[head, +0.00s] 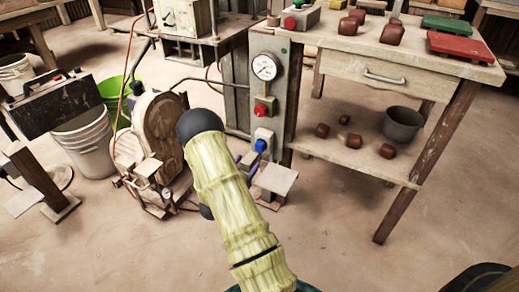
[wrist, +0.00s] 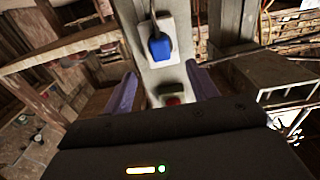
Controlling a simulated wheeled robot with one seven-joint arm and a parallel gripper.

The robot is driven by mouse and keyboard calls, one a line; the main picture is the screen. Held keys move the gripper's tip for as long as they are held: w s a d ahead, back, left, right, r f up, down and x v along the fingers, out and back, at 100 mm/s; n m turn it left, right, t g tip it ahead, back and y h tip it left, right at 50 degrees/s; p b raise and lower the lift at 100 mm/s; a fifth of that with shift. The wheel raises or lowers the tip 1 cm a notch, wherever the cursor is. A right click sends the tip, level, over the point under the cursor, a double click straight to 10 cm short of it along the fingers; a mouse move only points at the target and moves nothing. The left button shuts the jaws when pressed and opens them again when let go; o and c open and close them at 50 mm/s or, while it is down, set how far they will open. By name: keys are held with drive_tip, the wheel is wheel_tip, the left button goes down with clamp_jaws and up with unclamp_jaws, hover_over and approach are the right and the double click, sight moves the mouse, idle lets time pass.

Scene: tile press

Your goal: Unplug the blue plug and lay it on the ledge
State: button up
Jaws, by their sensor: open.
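The blue plug (head: 260,145) sits in a pale socket plate low on the grey post, below a red button and a round gauge. In the wrist view the blue plug (wrist: 159,46) shows beyond my gripper, with a dark cord at its top. My gripper (wrist: 163,84) is open, its two purple fingers spread wide with nothing between them; the plug lies ahead, apart from them. In the head view my sleeved arm hides most of the gripper. A small flat pale plate (head: 277,178) juts out below the plug and may be the ledge.
The red button (wrist: 172,98) is on the same post. A wooden workbench (head: 333,52) with a lower shelf stands to the right. A round wooden-faced machine (head: 158,130) and white buckets (head: 85,145) stand to the left. The front floor is clear.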

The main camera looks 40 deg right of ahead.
sight(258, 149)
drive_tip(key=shift+b+x, duration=0.5)
drive_tip(key=shift+x, duration=4)
clamp_jaws()
drive_tip(key=p+v, duration=0.1)
drive_tip(key=v, duration=0.5)
